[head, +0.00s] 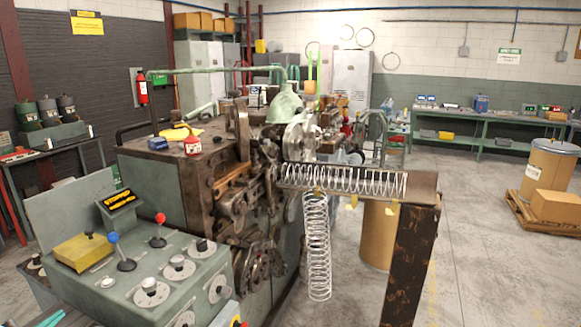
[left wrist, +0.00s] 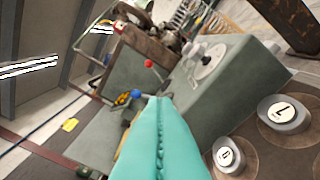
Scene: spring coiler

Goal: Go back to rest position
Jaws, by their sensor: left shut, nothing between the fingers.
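My left gripper (left wrist: 158,102) shows in the left wrist view with its two teal fingers pressed together, empty. In the head view only a small teal part of it (head: 50,318) shows at the bottom left edge, by the near side of the control panel (head: 195,262). The rest of it is out of frame. The grey-green spring coiler machine (head: 150,185) stands beyond the panel. One coiled spring (head: 345,180) lies along the machine's outfeed shelf, and another (head: 317,245) hangs down below it. My right gripper is not in view.
The panel carries a red-knobbed lever (head: 160,218), a blue-knobbed lever (head: 113,238), several dials and a yellow box (head: 84,251). A rusty post (head: 410,265) supports the shelf's right end. A drum (head: 549,170) and carton (head: 556,206) stand on a pallet at right. Open floor lies right of the post.

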